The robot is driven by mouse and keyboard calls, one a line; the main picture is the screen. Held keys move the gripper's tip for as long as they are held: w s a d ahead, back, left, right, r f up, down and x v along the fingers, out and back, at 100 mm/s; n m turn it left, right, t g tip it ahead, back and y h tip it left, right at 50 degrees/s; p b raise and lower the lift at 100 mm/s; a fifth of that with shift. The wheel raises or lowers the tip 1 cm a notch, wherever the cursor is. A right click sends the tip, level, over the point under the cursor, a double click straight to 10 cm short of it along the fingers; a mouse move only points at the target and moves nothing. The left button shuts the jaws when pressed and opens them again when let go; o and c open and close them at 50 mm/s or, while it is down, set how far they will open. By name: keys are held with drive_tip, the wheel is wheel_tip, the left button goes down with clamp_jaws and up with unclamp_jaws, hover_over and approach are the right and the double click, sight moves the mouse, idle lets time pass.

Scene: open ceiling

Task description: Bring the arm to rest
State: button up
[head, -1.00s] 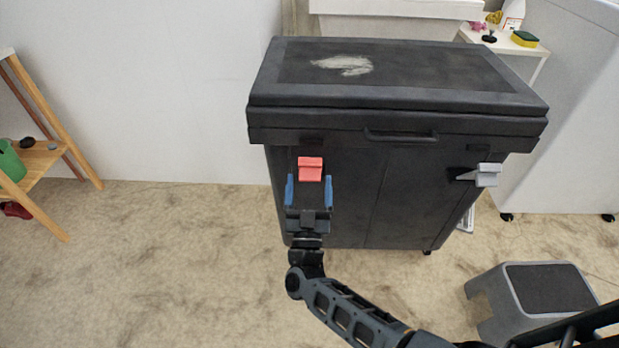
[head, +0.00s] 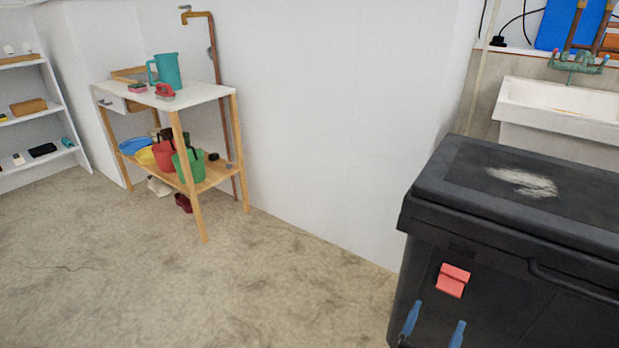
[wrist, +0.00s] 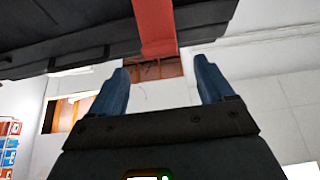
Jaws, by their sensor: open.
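My gripper (head: 434,326) is at the lower right of the head view, close to the front of a black lidded bin (head: 490,255). Its two blue fingers are apart with nothing between them. A red latch (head: 453,280) on the bin's front is just above the fingertips. In the wrist view the fingers of my gripper (wrist: 166,80) also stand apart, and the red latch (wrist: 155,25) shows beyond them at the top. The rest of my arm is out of the head view.
A wooden table (head: 205,95) with a teal jug (head: 167,70) stands against the wall at left. A white shelf (head: 62,98) is at far left, and a white sink (head: 560,108) is behind the bin. The floor (head: 270,290) between table and bin is clear.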

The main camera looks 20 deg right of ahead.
drive_tip(key=s+a+r+n+t+y, duration=0.1)
drive_tip(key=s+a+r+n+y, duration=0.25)
drive_tip(key=s+y, duration=0.4)
drive_tip(key=s+a+r+n+t+y, duration=0.1)
drive_tip(key=s+a+r+n+y, duration=0.3)
drive_tip(key=s, duration=0.6)
drive_tip(key=s+a+r+n+t+y, duration=0.1)
drive_tip(key=s+a+r+n+y, duration=0.2)
drive_tip(key=s+a+y, duration=0.45)
drive_tip(key=s+r+g+p, duration=0.1)
drive_tip(key=s+r+p, duration=0.1)
drive_tip(key=r+p, duration=0.5)
drive_tip(key=s+d+r+g+p, duration=0.1)
drive_tip(key=s+r+p, duration=0.2)
drive_tip(key=r+p, duration=0.4)
wheel_tip(320, 180, up, 6)
drive_tip(key=shift+s+f+g, duration=0.2)
drive_tip(key=shift+g, duration=0.2)
